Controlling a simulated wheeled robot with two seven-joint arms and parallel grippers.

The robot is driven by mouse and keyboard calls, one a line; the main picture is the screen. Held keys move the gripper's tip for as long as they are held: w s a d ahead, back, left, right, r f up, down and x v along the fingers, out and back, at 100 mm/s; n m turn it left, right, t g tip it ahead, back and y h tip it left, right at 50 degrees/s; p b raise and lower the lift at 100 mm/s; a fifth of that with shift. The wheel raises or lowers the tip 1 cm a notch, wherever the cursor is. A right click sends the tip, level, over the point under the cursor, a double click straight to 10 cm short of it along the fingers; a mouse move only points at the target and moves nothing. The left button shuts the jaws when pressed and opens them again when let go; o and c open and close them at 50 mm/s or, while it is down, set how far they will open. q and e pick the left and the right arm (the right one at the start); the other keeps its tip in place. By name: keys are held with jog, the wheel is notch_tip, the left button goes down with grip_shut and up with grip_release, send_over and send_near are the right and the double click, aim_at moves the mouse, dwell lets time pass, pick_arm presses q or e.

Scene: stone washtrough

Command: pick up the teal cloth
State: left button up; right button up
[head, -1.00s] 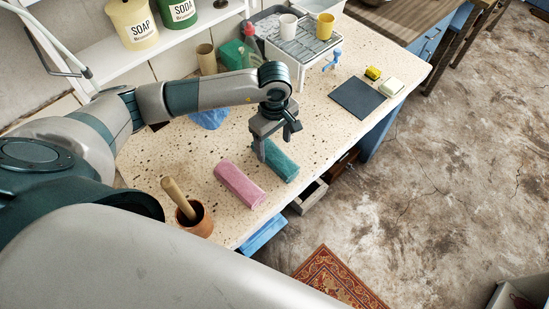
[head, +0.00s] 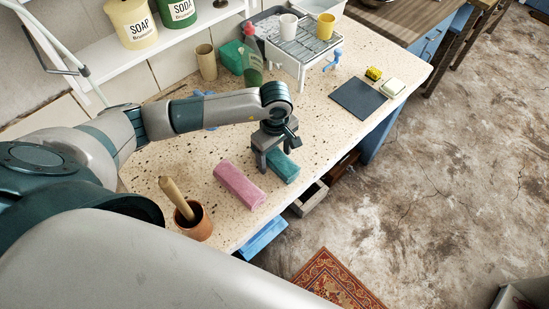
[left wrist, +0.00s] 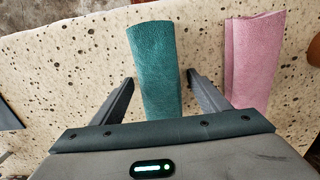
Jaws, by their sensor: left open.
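The teal cloth (head: 284,167) is a folded roll lying on the speckled stone counter, partly hidden behind my left gripper in the head view. My left gripper (head: 272,163) is above it, pointing down. In the left wrist view the teal cloth (left wrist: 157,70) runs between the two open fingers of the left gripper (left wrist: 159,85), with a gap on each side. I cannot tell whether the fingertips reach the counter. My right gripper is not in view.
A pink cloth (head: 239,185) lies just left of the teal one, also in the left wrist view (left wrist: 254,60). A brown pot (head: 194,221) with a wooden handle stands nearer. A dark mat (head: 358,98) lies on clear counter (head: 320,125) to the right.

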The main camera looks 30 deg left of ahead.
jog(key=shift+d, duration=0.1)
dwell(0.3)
pick_arm(q)
jog(key=shift+c, duration=1.2)
jog(key=c, duration=1)
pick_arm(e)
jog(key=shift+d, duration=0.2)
